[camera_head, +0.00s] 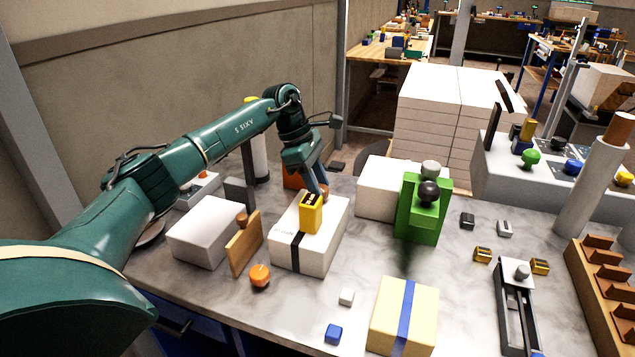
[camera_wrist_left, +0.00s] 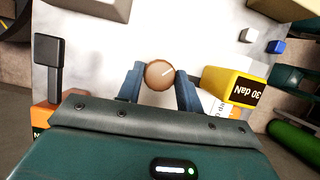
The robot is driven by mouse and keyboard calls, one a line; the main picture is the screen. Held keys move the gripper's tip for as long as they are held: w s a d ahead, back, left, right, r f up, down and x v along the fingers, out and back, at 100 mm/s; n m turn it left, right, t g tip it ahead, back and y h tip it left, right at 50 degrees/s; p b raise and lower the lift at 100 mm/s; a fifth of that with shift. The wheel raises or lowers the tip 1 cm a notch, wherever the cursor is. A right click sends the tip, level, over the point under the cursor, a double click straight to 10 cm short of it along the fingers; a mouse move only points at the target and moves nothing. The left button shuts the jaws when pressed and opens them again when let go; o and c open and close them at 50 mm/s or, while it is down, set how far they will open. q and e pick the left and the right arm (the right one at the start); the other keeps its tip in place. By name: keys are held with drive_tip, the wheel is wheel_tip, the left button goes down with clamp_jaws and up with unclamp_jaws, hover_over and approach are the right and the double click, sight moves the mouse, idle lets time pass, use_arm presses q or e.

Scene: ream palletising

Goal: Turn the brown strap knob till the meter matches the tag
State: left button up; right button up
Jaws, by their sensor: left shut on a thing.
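The brown strap knob (camera_wrist_left: 159,74) is round with a pale line pointing up and right in the left wrist view. My left gripper (camera_wrist_left: 160,86) has its two blue fingers shut on either side of it. In the head view the gripper (camera_head: 321,188) reaches down at the far end of a white ream (camera_head: 322,240) with a black strap. A yellow meter (camera_head: 311,213) stands on the ream; in the wrist view its dark face (camera_wrist_left: 248,91) reads 30 daN, upside down. A white printed tag (camera_wrist_left: 217,106) beside it shows "daN", but its figure is partly hidden.
A wooden board (camera_head: 244,243) and an orange knob (camera_head: 260,275) stand left of the ream. A green fixture (camera_head: 420,225) with a black ball stands to its right. A cream pack with a blue band (camera_head: 388,325) lies in front. Tall white stacks (camera_head: 440,115) rise behind.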

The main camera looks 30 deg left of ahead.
use_arm(q)
drive_tip(key=shift+r, duration=0.1)
idle(0.3)
drive_tip(key=o, duration=1)
drive_tip(key=v, duration=1.3)
drive_tip(key=shift+a, duration=0.1)
